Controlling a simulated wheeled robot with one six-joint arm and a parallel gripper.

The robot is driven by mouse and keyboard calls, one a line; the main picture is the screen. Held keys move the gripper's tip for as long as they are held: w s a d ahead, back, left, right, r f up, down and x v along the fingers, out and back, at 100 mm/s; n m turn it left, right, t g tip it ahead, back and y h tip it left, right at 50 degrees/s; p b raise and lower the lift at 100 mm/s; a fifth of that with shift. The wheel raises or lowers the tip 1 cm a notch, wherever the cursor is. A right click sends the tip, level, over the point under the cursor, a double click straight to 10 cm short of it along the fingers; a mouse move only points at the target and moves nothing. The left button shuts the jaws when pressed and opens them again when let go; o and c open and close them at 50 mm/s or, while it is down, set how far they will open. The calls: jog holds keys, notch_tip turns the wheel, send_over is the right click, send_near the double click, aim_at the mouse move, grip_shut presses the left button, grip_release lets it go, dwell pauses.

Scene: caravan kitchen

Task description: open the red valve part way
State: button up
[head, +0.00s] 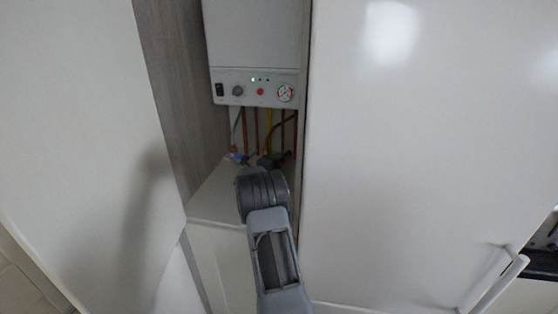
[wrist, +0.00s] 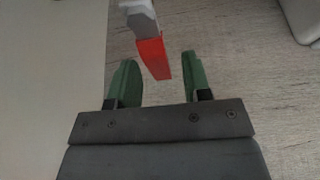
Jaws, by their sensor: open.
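The red valve handle (wrist: 152,58) shows in the wrist view as a flat red lever on a light grey fitting (wrist: 140,18). It slants down toward my gripper (wrist: 158,60). My gripper is open, with its green fingers on either side of the lever's free end. Gaps show on both sides, and I see no contact. How deep the lever sits between the fingers is hard to tell. In the head view my arm reaches below the boiler and hides the red valve and most of the gripper.
A white boiler (head: 254,60) hangs in a narrow cupboard, with a dial and buttons on its panel. Several pipes (head: 268,122) run down below it, near small blue (head: 240,158) and green parts. White doors (head: 430,150) flank the opening. A wood-grain wall (wrist: 245,80) stands close by.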

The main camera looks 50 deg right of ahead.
jog(key=shift+w+d, duration=0.15)
jog(key=shift+d, duration=0.65)
jog(key=shift+c, duration=0.3)
grip_shut()
